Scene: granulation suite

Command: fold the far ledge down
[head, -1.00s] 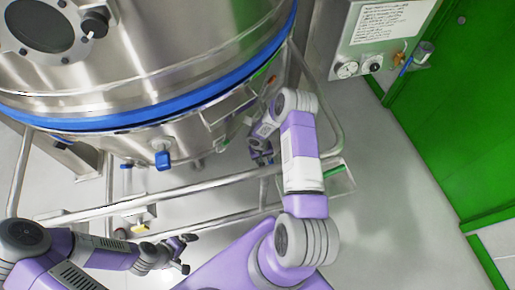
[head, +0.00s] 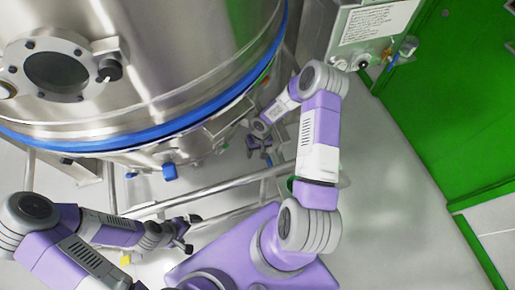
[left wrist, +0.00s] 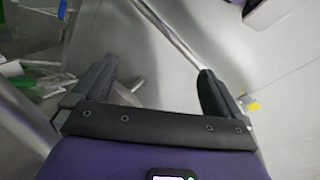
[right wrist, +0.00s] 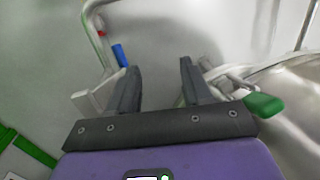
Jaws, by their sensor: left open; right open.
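I cannot clearly pick out the far ledge. A flat metal piece (head: 233,112) sits on the vessel's lower side, close to my right gripper, and I cannot tell if it is the ledge. My right gripper (head: 258,147) is below the vessel's right side, open and empty. In the right wrist view its open fingers (right wrist: 158,70) have a green-ended handle (right wrist: 264,105) to their right and a pale plate (right wrist: 92,100) to their left. My left gripper (head: 187,233) is open and empty near the front rail; its fingers show apart in the left wrist view (left wrist: 157,78).
A large steel vessel (head: 160,60) with a blue band fills the upper left. Metal rails (head: 205,192) run below it. A control box (head: 350,40) and green door (head: 460,110) stand at right. Grey floor (head: 385,190) is clear on the right.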

